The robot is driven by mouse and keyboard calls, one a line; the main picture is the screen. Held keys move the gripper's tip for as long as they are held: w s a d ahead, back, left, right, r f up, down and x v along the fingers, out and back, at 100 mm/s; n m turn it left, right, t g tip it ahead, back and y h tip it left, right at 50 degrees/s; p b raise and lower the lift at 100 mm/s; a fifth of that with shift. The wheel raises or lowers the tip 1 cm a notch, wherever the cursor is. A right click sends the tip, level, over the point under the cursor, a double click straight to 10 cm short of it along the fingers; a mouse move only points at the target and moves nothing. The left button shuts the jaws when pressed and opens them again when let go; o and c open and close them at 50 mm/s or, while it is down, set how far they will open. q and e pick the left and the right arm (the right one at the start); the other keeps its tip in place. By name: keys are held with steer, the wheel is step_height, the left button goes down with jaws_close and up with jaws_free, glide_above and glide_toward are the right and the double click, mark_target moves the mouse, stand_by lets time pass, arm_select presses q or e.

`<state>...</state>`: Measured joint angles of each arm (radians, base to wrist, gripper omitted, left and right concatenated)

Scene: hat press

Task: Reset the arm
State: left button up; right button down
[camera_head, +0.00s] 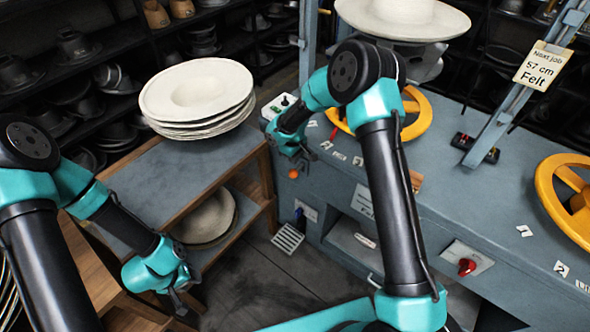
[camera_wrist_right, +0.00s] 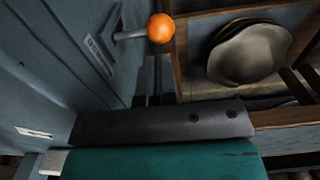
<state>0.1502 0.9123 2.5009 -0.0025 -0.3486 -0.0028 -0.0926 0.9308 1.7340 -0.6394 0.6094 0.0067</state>
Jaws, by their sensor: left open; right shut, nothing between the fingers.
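My left gripper (camera_head: 180,299) hangs open and empty at the lower left of the head view, beside the wooden shelf unit. My right gripper (camera_head: 303,162) is shut and empty, near the left front corner of the blue-grey press. In the right wrist view its dark fingers (camera_wrist_right: 155,82) point toward a lever with an orange ball knob (camera_wrist_right: 160,28). The knob also shows in the head view (camera_head: 293,173), just below the right gripper. I cannot tell whether they touch.
A stack of pale hat bodies (camera_head: 197,92) sits on the shelf unit's grey top (camera_head: 150,180). Another hat (camera_head: 208,218) lies on its lower shelf. Yellow handwheels (camera_head: 568,200) and a red knob (camera_head: 466,267) are on the press. A pale hat (camera_head: 403,15) sits at the top.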

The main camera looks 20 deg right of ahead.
stand_by(0.4)
steer(key=s+d+f+m+y, duration=0.1)
steer(key=s+f+m, duration=0.2)
steer(key=s, duration=0.7)
steer(key=s+d+f+m+y, duration=0.1)
steer(key=s+f+m, duration=0.2)
steer(key=s, duration=0.7)
steer(key=s+d+f+m+y, duration=0.1)
steer(key=s+f+m, duration=0.2)
steer(key=s, duration=0.8)
steer(key=shift+d+f+t+y, duration=0.2)
steer(key=shift+f+t+y, duration=0.15)
steer(key=shift+t+y, duration=0.05)
